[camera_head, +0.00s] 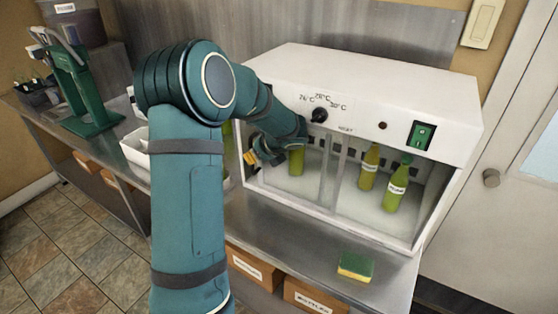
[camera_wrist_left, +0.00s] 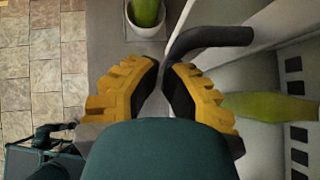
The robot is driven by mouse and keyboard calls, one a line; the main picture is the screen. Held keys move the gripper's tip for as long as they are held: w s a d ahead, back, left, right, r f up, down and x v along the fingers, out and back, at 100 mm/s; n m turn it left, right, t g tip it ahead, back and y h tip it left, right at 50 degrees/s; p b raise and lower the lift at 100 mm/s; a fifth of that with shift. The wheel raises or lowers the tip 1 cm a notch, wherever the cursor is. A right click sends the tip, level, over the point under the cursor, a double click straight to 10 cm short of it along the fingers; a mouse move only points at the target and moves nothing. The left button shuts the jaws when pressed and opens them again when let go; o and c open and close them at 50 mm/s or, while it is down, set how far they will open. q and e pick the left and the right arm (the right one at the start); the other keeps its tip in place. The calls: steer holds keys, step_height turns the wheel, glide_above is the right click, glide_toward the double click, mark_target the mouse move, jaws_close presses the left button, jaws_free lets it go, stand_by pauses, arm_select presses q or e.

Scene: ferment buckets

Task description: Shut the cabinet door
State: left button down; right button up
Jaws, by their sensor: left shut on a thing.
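The white cabinet (camera_head: 370,80) stands on the metal counter with its front facing me. Several green-yellow bottles show inside, among them one bottle (camera_head: 394,188) at the right. My left gripper (camera_head: 262,156) is at the cabinet's left front, partly hidden by my own arm. In the left wrist view its yellow-padded fingers (camera_wrist_left: 165,82) are shut on the end of a dark curved handle (camera_wrist_left: 210,37). A grey vertical strip (camera_head: 327,172) crosses the front near the middle. How far the door stands open is hard to tell. My right gripper is not in view.
A green and yellow sponge (camera_head: 356,266) lies on the counter (camera_head: 290,232) in front of the cabinet. A white tray (camera_head: 134,150) and a green stand (camera_head: 88,95) are at the left. Labelled boxes (camera_head: 315,297) sit below the counter.

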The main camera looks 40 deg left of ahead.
arm_select(q)
steer(key=shift+s+a, duration=0.25)
steer(key=shift+a, duration=0.9)
steer(key=shift+s+a, duration=0.25)
steer(key=shift+a, duration=0.85)
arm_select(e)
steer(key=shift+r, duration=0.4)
arm_select(q)
steer(key=shift+d+p, duration=0.1)
steer(key=shift+p, duration=0.2)
steer(key=d+f+p+v, duration=0.1)
steer(key=d+f+v, duration=0.1)
steer(key=v, duration=1)
steer(key=shift+d+r, duration=0.2)
steer(key=shift+r, duration=0.1)
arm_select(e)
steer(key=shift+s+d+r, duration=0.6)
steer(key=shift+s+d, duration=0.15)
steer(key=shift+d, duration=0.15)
